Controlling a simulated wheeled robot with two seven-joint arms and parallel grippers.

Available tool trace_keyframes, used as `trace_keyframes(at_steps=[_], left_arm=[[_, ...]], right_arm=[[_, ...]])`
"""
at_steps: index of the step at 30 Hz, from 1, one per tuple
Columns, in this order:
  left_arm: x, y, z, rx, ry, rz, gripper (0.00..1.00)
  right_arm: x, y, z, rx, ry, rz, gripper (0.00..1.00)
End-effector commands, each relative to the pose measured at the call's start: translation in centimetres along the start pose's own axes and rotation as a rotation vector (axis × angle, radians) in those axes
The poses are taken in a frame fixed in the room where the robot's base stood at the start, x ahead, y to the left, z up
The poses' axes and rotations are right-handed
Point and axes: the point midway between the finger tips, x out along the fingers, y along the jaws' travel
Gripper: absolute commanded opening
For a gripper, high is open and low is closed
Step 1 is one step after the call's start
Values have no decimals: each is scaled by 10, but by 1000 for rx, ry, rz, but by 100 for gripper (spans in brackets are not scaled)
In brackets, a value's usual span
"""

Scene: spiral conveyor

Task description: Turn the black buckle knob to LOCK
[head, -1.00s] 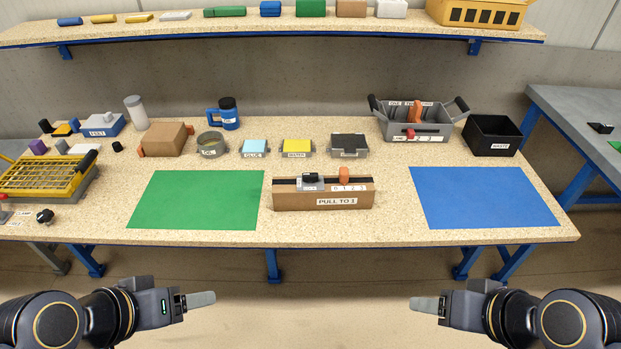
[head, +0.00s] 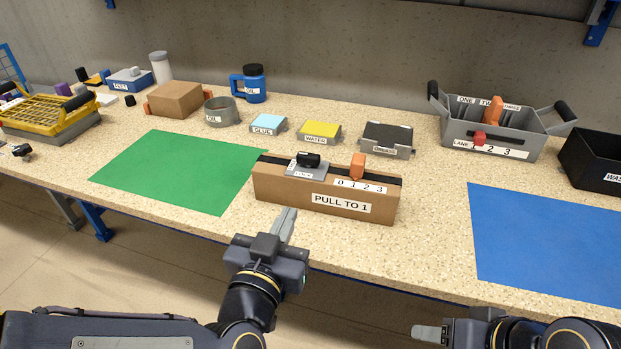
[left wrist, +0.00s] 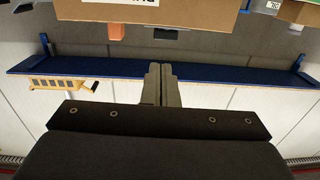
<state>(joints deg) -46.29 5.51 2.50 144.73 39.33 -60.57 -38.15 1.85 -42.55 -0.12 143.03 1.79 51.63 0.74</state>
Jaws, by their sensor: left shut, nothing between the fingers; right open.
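The black buckle knob (head: 308,160) sits on a grey plate (head: 306,171) at the left part of the top of the brown box (head: 325,196) marked PULL TO 1. The plate carries small lettering that I cannot read surely. An orange slider (head: 358,166) stands right of the knob, above a 0 1 2 3 scale. My left gripper (head: 285,225) is shut and empty, in front of the box's lower left side and below the knob. In the left wrist view its fingers (left wrist: 160,84) are together. My right gripper (head: 430,333) is open at the bottom, away from the table.
A green mat (head: 180,170) lies left of the box and a blue mat (head: 550,240) lies right. Behind the box stand the GLUE (head: 268,124), WATER (head: 320,130) and dark-topped (head: 388,137) blocks. A grey lane bin (head: 490,130) stands at the back right.

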Motion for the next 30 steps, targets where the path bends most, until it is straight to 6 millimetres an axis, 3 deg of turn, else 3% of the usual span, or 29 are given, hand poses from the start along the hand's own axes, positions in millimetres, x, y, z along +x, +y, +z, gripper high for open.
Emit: trace_keyframes(at_steps=[18,24,30], left_arm=[[116,-1,1,-3,0,-2,0],[132,-1,-1,-3,0,0,0],[134,-1,-1,-3,0,0,0]], right_arm=[[22,10,11,0,0,0,56],[25,11,12,0,0,0,56],[24,11,12,0,0,0,56]])
